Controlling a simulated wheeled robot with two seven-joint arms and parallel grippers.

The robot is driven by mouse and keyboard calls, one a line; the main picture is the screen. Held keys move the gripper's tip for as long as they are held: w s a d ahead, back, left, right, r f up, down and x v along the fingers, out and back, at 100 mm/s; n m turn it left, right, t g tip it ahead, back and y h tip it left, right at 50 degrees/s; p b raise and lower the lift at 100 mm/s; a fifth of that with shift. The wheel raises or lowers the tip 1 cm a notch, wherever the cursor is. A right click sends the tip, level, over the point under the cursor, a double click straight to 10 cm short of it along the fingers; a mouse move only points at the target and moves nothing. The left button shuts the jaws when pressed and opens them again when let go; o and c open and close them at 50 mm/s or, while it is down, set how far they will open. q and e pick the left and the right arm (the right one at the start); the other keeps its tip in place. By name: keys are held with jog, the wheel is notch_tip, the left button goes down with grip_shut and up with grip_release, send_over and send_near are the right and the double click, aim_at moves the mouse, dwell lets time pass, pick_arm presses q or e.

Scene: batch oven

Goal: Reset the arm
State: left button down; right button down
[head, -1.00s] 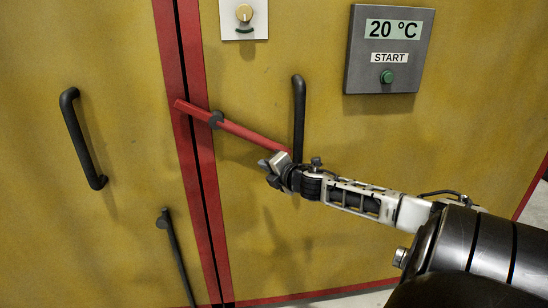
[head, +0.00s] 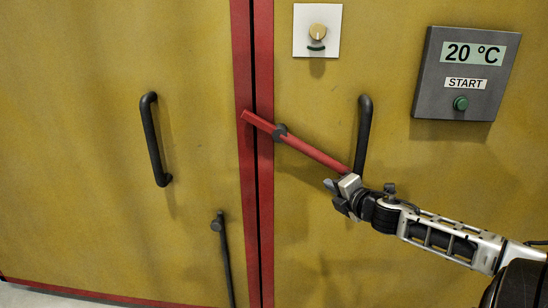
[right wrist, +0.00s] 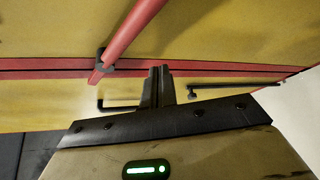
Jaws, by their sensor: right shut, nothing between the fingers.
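My right gripper (head: 340,190) is in front of the right oven door (head: 330,255), by the lower end of the red latch bar (head: 312,151). Its fingers are shut and empty, and they show in the right wrist view (right wrist: 158,84). There the red bar (right wrist: 128,32) passes beside the fingers; whether they touch it I cannot tell. The bar slants on a dark pivot, its upper end across the red-edged seam between the doors. My right arm comes in from the lower right. My left gripper is in neither view.
The left door (head: 80,200) has a dark handle (head: 154,140) and a dark rod (head: 224,260). The right door has a dark handle (head: 363,138) close to my gripper. A dial plate (head: 317,30) and a grey panel (head: 465,75) reading 20 °C with a green START button are above.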

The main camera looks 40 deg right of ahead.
jog(key=s+a+f+m+g, duration=0.5)
jog(key=s+a+f+m, duration=0.4)
jog(key=a+f, duration=0.4)
jog(key=s+a+m+g+y, duration=0.2)
jog(key=s+a+m+g, duration=0.15)
jog(key=s+a, duration=0.5)
jog(key=s+a+m+g+y, duration=0.25)
jog(key=s+a+m, duration=0.3)
jog(key=a, duration=0.65)
jog(key=w+a+f+n+t+y, duration=0.1)
jog(key=w+a+f+t+y, duration=0.1)
jog(key=w+a+f+t, duration=0.3)
notch_tip(320, 180, down, 3)
jog(key=shift+w+f+t, duration=0.15)
jog(key=shift+w+t, duration=0.2)
jog(key=shift+t, duration=0.15)
jog(key=shift+d, duration=0.1)
